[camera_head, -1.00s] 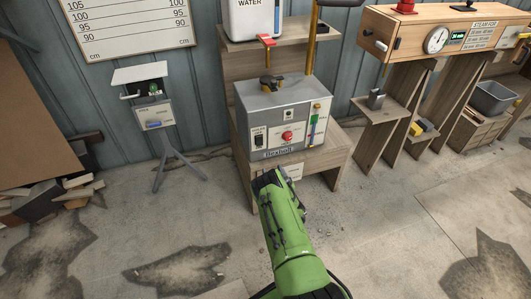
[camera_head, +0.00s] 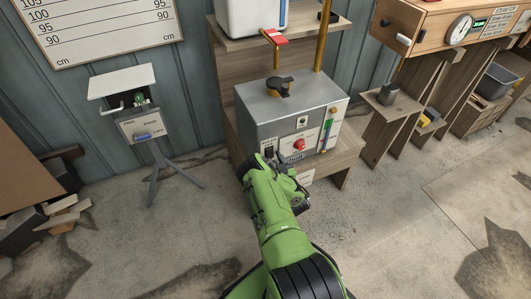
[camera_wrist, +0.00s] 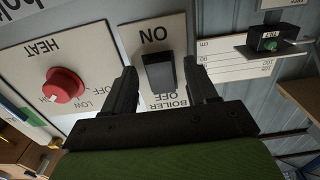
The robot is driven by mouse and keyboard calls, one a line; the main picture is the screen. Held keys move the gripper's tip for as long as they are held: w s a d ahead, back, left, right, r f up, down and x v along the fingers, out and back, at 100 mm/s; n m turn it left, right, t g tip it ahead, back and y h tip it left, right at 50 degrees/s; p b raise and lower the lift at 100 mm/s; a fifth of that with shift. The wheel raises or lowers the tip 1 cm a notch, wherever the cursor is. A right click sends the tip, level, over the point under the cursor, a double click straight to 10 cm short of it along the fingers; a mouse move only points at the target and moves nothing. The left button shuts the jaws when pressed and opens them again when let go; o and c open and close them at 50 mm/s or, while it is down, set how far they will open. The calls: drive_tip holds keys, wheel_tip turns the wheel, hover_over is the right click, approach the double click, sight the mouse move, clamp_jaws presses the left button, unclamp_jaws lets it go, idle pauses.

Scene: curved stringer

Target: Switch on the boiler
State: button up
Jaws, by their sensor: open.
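The boiler (camera_head: 270,120) is a grey metal box on a wooden stand in the head view. Its black rocker switch (camera_wrist: 159,72) sits on a white plate marked ON, OFF and BOILER in the wrist view, which shows the lettering upside down. My gripper (camera_wrist: 162,80) is open, with one black finger on each side of the switch. I cannot tell whether the fingers touch the panel. In the head view my green arm reaches the lower left of the boiler front, and the fingertips are hard to make out. The switch also shows in the head view (camera_head: 268,152).
A red heat knob (camera_wrist: 64,85) is beside the switch plate; it also shows in the head view (camera_head: 299,145). A wooden steam box (camera_head: 420,30) is at the right. The floor in front is clear.

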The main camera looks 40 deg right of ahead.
drive_tip(key=shift+c, duration=0.3)
drive_tip(key=c, duration=1)
drive_tip(key=shift+f+t, duration=0.15)
drive_tip(key=shift+t, duration=0.55)
drive_tip(key=o, duration=1.1)
drive_tip(key=shift+c, duration=0.2)
